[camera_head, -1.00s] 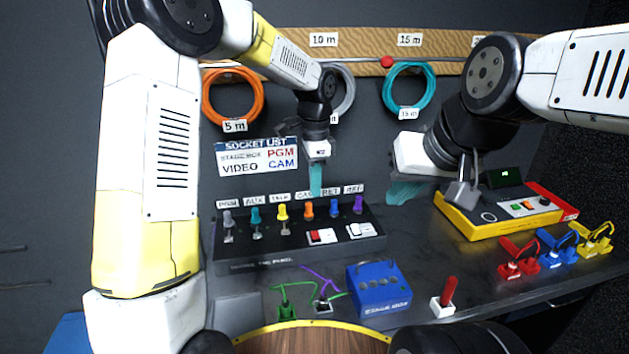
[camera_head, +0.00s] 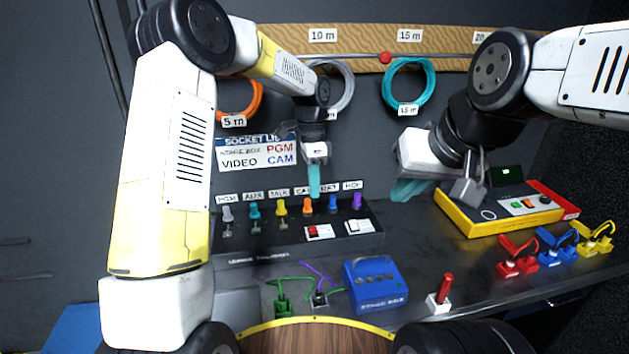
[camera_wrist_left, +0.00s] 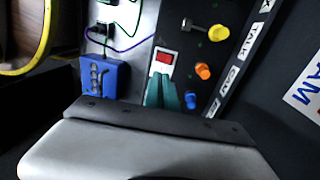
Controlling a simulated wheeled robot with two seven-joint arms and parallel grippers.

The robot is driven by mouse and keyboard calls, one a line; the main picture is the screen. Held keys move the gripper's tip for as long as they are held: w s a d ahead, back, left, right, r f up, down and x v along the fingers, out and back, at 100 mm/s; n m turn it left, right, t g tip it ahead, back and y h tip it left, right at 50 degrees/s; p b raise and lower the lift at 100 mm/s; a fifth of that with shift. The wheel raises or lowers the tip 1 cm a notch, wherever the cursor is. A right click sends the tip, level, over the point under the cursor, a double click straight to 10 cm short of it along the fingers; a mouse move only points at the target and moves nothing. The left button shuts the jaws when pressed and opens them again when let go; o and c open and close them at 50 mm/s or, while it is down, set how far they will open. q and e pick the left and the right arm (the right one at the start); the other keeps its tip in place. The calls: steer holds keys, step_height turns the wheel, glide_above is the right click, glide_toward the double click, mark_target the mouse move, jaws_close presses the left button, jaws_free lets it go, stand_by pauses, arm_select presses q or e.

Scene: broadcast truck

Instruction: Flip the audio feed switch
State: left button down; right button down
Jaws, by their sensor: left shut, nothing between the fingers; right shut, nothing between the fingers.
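A black panel (camera_head: 290,247) on the bench carries a row of coloured knobs and two rocker switches. The left rocker switch (camera_head: 319,232) has a red part and a white part; the right rocker switch (camera_head: 358,226) looks white. Their labels are too small to read, so I cannot tell which is the audio feed. My left gripper (camera_head: 314,194) is shut and empty, pointing down above the panel. In the left wrist view its teal fingertips (camera_wrist_left: 164,92) appear close to the red-and-white switch (camera_wrist_left: 163,62); contact is unclear. My right gripper (camera_head: 404,190) is shut and empty, right of the panel.
A blue stage box (camera_head: 376,285) and a red-handled switch (camera_head: 440,295) stand in front of the panel. A yellow device (camera_head: 505,210) is at right, near red, blue and yellow cabled plugs. Cable coils hang on the back wall. A round wooden top (camera_head: 315,338) is in front.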

mark_target(316, 231)
arm_select(q)
steer(key=f, duration=0.3)
steer(key=s+f, duration=0.1)
steer(key=f, duration=0.6)
steer(key=shift+s+d+f, duration=0.15)
steer(key=shift+s+f, duration=0.15)
